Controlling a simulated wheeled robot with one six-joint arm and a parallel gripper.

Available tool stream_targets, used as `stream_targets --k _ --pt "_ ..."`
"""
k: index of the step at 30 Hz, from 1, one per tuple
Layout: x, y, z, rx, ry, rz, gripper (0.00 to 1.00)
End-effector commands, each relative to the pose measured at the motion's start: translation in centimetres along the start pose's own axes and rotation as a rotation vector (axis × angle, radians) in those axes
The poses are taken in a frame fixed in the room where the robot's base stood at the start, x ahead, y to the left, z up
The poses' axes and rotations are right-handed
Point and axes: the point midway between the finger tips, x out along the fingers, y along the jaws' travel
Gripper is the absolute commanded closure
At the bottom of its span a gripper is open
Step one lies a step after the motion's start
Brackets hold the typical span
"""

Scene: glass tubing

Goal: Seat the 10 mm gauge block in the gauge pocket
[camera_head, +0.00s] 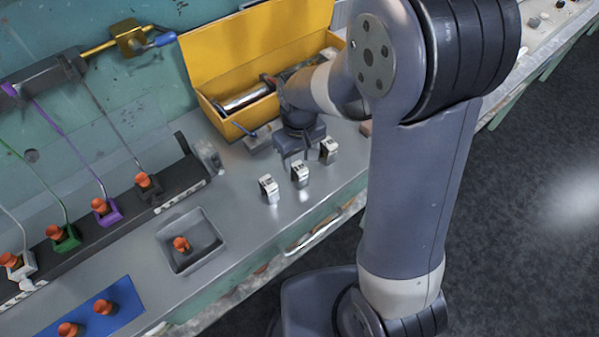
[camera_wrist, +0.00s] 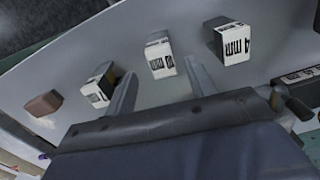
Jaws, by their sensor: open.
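Three pale gauge blocks with dark lettering stand in a row on the grey bench. In the wrist view the right block (camera_wrist: 232,44) reads 4 mm. The middle block (camera_wrist: 160,56) has a label ending in mm, its number unclear; the left block's (camera_wrist: 98,88) label is unreadable. I cannot tell which is the 10 mm block. In the head view they are the near-left block (camera_head: 268,188), middle block (camera_head: 299,174) and far-right block (camera_head: 328,150). My gripper (camera_wrist: 156,76) is open and empty, the middle block just beyond its fingertips. I cannot identify the gauge pocket for certain.
A reddish-brown block (camera_wrist: 43,103) lies beyond the left gauge block. A grey tray (camera_head: 163,238) holds an orange-topped part. Bare bench (camera_head: 235,195) lies between tray and blocks.

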Motion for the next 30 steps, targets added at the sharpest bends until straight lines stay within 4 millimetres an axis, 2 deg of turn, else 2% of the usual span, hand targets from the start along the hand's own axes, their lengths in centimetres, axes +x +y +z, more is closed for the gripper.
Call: stream_targets --k 12,22,30 --pt "4.6 -0.4 0.7 0.000 -0.003 -0.001 0.47" --pt "5.3 -0.4 0.6 0.000 0.000 0.000 0.47" --pt "5.3 -0.4 0.6 0.001 0.000 0.000 0.68"
